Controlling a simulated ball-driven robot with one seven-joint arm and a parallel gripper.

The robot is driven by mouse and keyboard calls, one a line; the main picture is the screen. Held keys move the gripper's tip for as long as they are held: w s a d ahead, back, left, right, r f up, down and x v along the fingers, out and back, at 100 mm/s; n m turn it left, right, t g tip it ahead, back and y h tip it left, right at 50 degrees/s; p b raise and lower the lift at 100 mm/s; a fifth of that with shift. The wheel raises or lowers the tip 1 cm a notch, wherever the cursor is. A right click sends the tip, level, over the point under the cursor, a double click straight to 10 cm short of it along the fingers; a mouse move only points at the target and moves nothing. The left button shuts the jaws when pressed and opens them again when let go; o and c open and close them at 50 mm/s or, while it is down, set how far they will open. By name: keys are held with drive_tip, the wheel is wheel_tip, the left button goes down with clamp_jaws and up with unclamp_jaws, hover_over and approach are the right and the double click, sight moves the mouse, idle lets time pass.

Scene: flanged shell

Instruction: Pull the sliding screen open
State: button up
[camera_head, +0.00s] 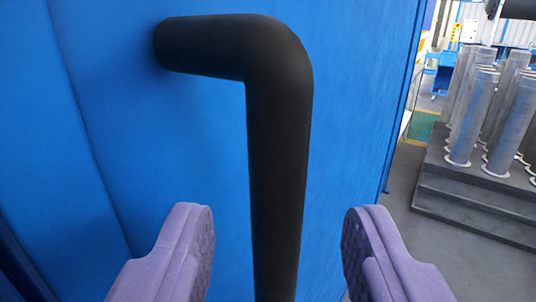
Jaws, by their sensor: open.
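The blue sliding screen (120,140) fills the left and middle of the view. A thick black bar handle (280,150) stands out from it; its top bends left and meets the screen's face, and its lower end runs out of the frame. My gripper (278,240) has two purple padded fingers, spread wide apart. One finger is to the left of the handle's upright part and the other to its right, with a visible gap on both sides. The gripper holds nothing.
The screen's right edge (403,100) shows, with grey floor (425,240) beyond it. At right, several grey metal cylinders (465,130) stand on a dark stepped base (470,205). A workshop area lies blurred in the background. The floor between screen and base is clear.

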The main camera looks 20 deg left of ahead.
sight(279, 212)
drive_tip(key=b+x, duration=0.1)
drive_tip(key=x, duration=0.4)
clamp_jaws()
